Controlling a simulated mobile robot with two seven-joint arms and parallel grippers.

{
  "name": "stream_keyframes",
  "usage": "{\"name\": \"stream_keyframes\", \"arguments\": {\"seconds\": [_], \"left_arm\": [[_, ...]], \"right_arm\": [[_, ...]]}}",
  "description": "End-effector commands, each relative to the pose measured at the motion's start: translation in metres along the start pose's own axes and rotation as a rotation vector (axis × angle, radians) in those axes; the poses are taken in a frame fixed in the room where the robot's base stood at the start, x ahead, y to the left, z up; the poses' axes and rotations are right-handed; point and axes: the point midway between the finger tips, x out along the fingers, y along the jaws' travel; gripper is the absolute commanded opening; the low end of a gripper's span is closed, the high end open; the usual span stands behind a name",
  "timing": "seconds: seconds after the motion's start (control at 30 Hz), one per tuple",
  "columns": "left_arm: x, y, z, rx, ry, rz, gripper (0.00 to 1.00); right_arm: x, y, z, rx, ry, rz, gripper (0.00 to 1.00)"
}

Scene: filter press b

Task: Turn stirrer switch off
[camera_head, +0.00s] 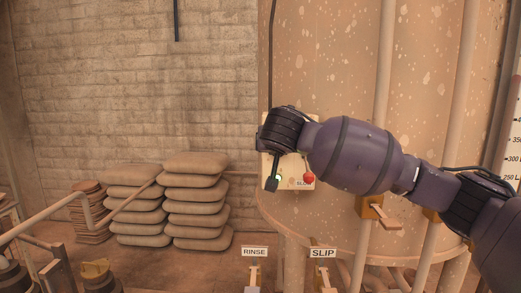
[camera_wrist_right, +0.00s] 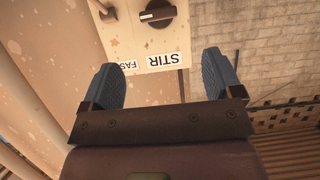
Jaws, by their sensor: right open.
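The stirrer switch is a dark round knob (camera_wrist_right: 158,14) on a pale panel (camera_wrist_right: 135,50), seen upside down at the top edge of the right wrist view. A STIR label and a partly hidden FAST label sit beside it. In the head view the panel (camera_head: 298,186) is mostly covered by my right arm, and I cannot make out the knob there. My right gripper (camera_wrist_right: 163,75) is open and empty, its two blue-grey fingers apart, with the knob beyond the fingertips. It does not visibly touch the knob. My left gripper is not in view.
A red heart-shaped part (camera_head: 308,179) shows at the panel's lower right. The panel is in front of a large speckled tank (camera_head: 320,60) with vertical pipes (camera_head: 384,60). RINSE (camera_head: 254,252) and SLIP (camera_head: 322,253) signs stand below. Stacked sacks (camera_head: 195,190) lie by the brick wall.

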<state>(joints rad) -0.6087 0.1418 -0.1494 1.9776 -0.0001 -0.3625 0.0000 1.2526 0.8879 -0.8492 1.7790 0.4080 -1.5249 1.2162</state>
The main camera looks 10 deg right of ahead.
Motion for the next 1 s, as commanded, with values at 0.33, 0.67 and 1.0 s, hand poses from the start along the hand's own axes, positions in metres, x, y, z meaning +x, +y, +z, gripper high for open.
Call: {"name": "stream_keyframes", "arguments": {"seconds": [0.33,0.67,1.0], "left_arm": [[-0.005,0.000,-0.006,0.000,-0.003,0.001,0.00],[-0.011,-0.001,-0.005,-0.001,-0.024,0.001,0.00],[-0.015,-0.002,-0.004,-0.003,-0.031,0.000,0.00]], "right_arm": [[0.038,0.001,-0.003,0.003,-0.001,0.007,0.85],[0.087,0.001,-0.003,0.003,-0.001,0.005,0.85],[0.107,0.001,-0.001,0.002,0.000,0.003,0.85]]}}
